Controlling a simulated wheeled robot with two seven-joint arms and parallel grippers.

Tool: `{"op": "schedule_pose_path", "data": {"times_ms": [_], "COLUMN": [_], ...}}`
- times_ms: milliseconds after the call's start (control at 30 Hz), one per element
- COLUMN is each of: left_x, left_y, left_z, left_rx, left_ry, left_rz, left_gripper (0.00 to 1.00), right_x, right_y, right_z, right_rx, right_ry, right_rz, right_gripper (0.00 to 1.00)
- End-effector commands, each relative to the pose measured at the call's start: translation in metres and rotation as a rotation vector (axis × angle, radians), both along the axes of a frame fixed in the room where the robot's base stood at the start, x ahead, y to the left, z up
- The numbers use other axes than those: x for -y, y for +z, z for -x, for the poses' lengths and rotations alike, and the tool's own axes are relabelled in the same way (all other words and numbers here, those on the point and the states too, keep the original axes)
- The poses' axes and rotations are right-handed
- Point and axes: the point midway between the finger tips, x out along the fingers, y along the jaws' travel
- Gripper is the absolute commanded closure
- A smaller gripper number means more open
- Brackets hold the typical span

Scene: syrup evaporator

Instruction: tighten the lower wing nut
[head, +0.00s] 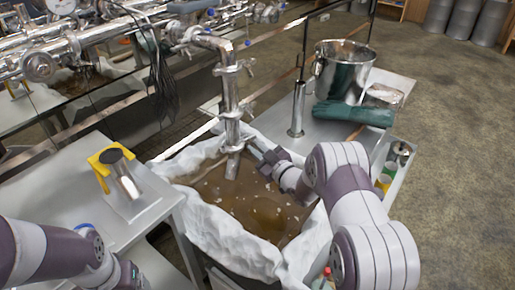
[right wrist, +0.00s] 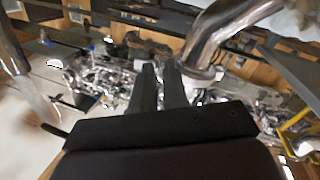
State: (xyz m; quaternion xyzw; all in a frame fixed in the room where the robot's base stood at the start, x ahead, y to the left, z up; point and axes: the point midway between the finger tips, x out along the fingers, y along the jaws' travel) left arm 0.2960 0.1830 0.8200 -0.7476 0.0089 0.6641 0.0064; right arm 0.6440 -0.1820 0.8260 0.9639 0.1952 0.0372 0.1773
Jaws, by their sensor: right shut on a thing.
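A vertical steel pipe (head: 229,95) comes down over a vat of brown liquid, with clamps along it. The lower clamp (head: 236,146) is near the pipe's bottom end; its wing nut is too small and covered to see clearly. My right gripper (head: 258,150) reaches in from the right beside this clamp, shut on the wing nut. In the right wrist view its two dark fingers (right wrist: 160,75) stand a little apart, tips beside the shiny pipe (right wrist: 212,40). An upper clamp (head: 226,70) sits higher. My left gripper (head: 128,277) is at the bottom left, its fingers unclear.
The liquid (head: 255,205) lies in a vat with a crumpled white liner (head: 213,232). A grey table (head: 150,215) at left holds a steel cylinder and yellow stand (head: 102,168). A bucket (head: 343,72), green cloth (head: 352,113) and steel cylinder (head: 297,110) stand behind.

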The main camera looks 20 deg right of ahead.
Motion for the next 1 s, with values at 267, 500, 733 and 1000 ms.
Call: {"op": "schedule_pose_path", "data": {"times_ms": [267, 500, 733, 1000], "left_x": [0.0, 0.0, 0.0, 0.0], "left_y": [0.0047, 0.0064, 0.0068, 0.0068], "left_z": [0.0, 0.0, 0.0, 0.0], "left_rx": [0.0, 0.0, 0.0, 0.0], "left_ry": [0.0, 0.0, 0.0, 0.0], "left_rz": [0.0, 0.0, 0.0, 0.0], "left_gripper": [0.19, 0.19, 0.19, 0.19], "right_x": [-0.0015, -0.002, -0.0021, -0.0021], "right_y": [-0.0005, -0.0012, -0.0014, -0.0015], "right_z": [0.0007, 0.001, 0.0011, 0.0011], "right_rx": [-0.071, -0.105, -0.116, -0.117], "right_ry": [0.0, 0.0, -0.001, -0.001], "right_rz": [-0.164, -0.243, -0.27, -0.272], "right_gripper": [1.0, 1.0, 1.0, 1.0]}}
